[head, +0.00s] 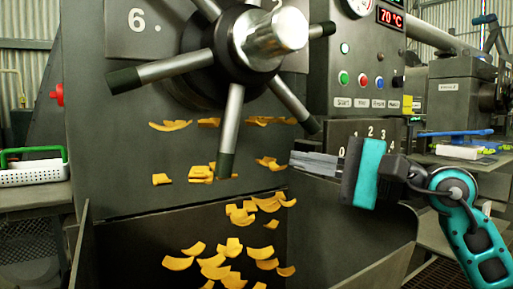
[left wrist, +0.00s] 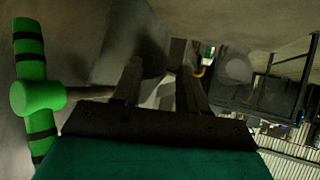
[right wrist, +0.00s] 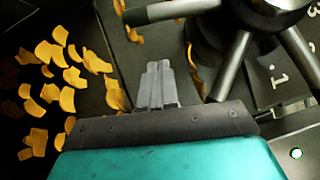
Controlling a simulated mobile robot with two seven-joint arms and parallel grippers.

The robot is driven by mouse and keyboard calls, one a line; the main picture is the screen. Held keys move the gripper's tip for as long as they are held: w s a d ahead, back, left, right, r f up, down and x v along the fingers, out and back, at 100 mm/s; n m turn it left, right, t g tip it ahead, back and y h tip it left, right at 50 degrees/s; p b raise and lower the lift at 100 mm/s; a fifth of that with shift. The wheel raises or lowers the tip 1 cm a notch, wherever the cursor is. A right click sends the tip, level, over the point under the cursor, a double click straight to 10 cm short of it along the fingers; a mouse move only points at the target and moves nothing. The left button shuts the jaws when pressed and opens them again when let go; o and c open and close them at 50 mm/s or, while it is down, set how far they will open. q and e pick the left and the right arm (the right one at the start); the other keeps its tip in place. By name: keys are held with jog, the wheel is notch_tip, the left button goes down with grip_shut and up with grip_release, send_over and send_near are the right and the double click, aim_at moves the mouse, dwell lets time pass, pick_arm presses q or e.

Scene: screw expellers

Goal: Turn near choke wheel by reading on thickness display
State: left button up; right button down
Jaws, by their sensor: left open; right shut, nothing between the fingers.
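The choke wheel (head: 235,45) has a silver hub and several silver spokes with dark green tips; its top is cut off in the head view. It also shows in the right wrist view (right wrist: 231,68). My right gripper (head: 293,161) is shut and empty, below and right of the wheel, apart from the spokes; its fingers show in the right wrist view (right wrist: 157,66). A dark scale panel (head: 350,127) marked 0 to 4 is partly behind it; any pointer is hidden or unclear. My left gripper (left wrist: 160,72) is open and empty, seen only in its wrist view.
A red-digit display (head: 390,18) reads 70 °C, above several coloured buttons (head: 344,78). Orange flakes (head: 225,255) lie in the tray below the wheel. A green-and-black handle (left wrist: 38,95) is left of my left gripper. A white basket (head: 33,172) stands at left.

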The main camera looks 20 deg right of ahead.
pick_arm(q)
jog(key=shift+s+a+p, duration=0.3)
jog(key=shift+a+p, duration=0.05)
jog(key=shift+p, duration=0.2)
pick_arm(e)
jog(key=w+a+r, duration=0.1)
jog(key=w+a, duration=0.3)
jog(key=a, duration=0.3)
jog(key=shift+r, duration=0.15)
jog(key=shift+a, duration=0.1)
pick_arm(q)
jog(key=shift+d, duration=0.1)
pick_arm(e)
jog(key=shift+s+a+r, duration=0.1)
jog(key=shift+a, duration=0.7)
